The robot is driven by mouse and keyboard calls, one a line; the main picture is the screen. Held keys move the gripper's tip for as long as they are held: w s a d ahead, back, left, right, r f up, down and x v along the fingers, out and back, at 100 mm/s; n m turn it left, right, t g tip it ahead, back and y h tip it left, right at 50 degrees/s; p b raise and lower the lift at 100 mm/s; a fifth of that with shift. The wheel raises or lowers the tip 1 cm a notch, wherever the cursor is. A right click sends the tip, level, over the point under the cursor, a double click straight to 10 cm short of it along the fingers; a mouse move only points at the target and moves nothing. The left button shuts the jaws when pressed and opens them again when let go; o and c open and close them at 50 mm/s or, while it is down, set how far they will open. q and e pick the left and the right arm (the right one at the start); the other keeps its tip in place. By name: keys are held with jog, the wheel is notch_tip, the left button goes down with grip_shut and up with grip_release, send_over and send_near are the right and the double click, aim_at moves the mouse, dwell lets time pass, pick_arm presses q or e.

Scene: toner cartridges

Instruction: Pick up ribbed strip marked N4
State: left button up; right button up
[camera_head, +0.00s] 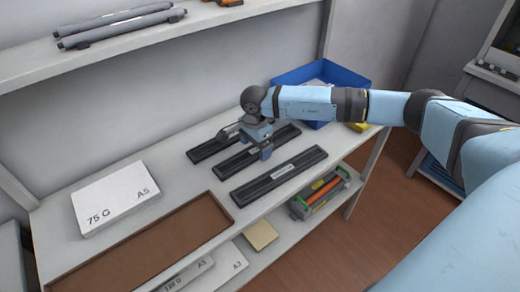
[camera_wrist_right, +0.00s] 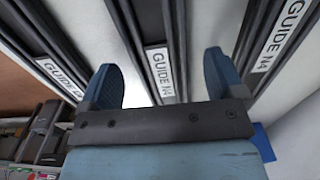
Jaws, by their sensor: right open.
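Three dark ribbed strips lie side by side on the white shelf. The middle strip (camera_head: 232,164) carries a white label reading GUIDE N4 in the right wrist view (camera_wrist_right: 160,72). My right gripper (camera_head: 247,143) is open over this middle strip, with one finger on each side of it. In the right wrist view the gripper (camera_wrist_right: 160,70) has nothing between its fingers but the view of this strip beyond. I cannot tell whether the fingers touch it. My left gripper is not in view.
A blue bin (camera_head: 345,75) stands at the shelf's far right end. A white A5 paper pack (camera_head: 115,197) and an empty brown tray (camera_head: 150,250) are to the left. An upper shelf (camera_head: 200,32) with grey tubes (camera_head: 120,25) runs behind. A lower shelf holds a coloured cartridge unit (camera_head: 322,193).

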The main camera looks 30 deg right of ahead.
jog(key=shift+f, duration=0.55)
jog(key=c, duration=1.1)
jog(key=shift+o, duration=0.2)
jog(key=shift+r, duration=0.1)
